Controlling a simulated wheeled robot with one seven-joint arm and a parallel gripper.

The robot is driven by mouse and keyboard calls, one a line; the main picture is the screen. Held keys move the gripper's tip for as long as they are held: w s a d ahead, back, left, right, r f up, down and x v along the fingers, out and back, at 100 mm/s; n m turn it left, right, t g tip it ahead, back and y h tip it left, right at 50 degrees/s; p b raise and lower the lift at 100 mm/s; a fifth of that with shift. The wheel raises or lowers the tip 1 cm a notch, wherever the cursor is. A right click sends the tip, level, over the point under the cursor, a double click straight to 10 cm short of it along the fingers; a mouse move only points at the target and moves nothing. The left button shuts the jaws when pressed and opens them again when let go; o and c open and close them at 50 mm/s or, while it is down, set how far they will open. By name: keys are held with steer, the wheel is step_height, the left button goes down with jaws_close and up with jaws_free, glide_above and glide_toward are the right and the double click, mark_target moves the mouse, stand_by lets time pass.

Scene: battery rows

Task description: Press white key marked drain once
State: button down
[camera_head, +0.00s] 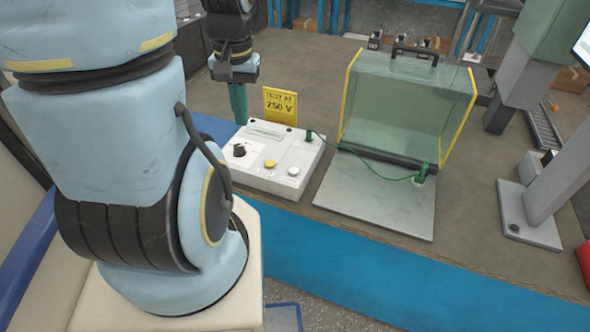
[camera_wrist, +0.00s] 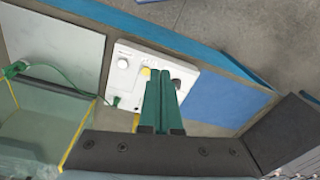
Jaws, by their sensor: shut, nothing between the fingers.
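A pale tester box (camera_head: 258,183) stands on the bench, with a white round key (camera_head: 293,171) at its front right. A yellow key (camera_head: 270,164) and a black knob (camera_head: 239,150) sit to its left. Lettering by the keys is too small to read. My gripper (camera_head: 240,121), with green fingers, is shut and empty, pointing down by the box's back left corner, apart from the white key. In the wrist view the shut fingers (camera_wrist: 163,75) partly cover the box (camera_wrist: 150,100); the white key (camera_wrist: 122,63) shows to their left.
A yellow sign (camera_head: 280,106) reading "TEST AT 250 V" stands behind the box. A green cable (camera_head: 365,165) runs from the box to a grey plate (camera_head: 375,205) before a clear guard (camera_head: 405,105) with yellow edges. A grey post (camera_head: 560,175) stands at right.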

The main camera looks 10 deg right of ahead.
steer(key=w+d+f+m+g+y+p, duration=0.1)
steer(key=w+d+f+m+y, duration=0.35)
steer(key=d+f+m, duration=0.2)
steer(key=m+t+y+p, duration=0.1)
steer(key=m+t+y, duration=0.2)
steer(key=m+y, duration=0.1)
glide_above(298, 170)
step_height(298, 170, down, 5)
steer(key=shift+n, duration=0.25)
steer(key=shift+f, duration=0.1)
step_height(298, 170, down, 9)
steer(key=b, duration=0.6)
stand_by(1.1)
steer(key=shift+f+b, duration=0.25)
steer(key=shift+b, duration=0.2)
